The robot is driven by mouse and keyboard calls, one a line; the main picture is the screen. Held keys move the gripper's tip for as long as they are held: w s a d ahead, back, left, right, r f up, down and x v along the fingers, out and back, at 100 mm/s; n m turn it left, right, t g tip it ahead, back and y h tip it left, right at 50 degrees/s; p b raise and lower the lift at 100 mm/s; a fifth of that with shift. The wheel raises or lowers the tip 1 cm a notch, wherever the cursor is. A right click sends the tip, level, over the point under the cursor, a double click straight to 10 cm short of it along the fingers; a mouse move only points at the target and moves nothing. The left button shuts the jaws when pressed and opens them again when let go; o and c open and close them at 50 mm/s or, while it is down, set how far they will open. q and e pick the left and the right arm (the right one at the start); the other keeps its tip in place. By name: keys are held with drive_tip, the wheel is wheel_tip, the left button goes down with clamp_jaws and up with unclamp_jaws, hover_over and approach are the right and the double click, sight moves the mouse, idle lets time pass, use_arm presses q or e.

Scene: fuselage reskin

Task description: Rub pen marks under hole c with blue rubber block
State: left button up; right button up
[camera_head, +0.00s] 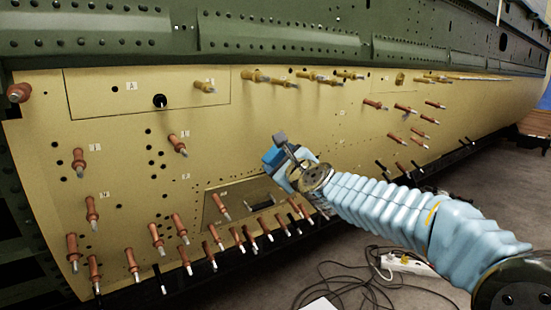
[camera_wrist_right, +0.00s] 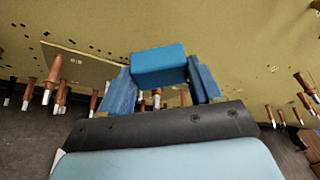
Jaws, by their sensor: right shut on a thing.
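My right gripper (camera_head: 283,152) reaches in from the right and is close to the yellow fuselage skin (camera_head: 255,125). In the right wrist view my right gripper (camera_wrist_right: 160,80) is shut on the blue rubber block (camera_wrist_right: 158,65), held between its two fingertips. The block also shows as a small blue patch at the gripper in the head view (camera_head: 271,156). I cannot tell whether the block touches the skin. Several small white labels with letters sit on the skin; one reads A (camera_head: 131,86), and I cannot make out a C. No pen marks can be told apart. My left gripper is out of view.
Several copper-coloured fasteners (camera_head: 178,145) stick out of the skin, many along its lower edge. Black cables and a white power strip (camera_head: 405,264) lie on the grey floor. Green structure (camera_head: 280,35) runs above.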

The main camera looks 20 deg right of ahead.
drive_tip(key=s, duration=0.1)
drive_tip(key=s+d, duration=0.1)
drive_tip(key=shift+s+f, duration=0.35)
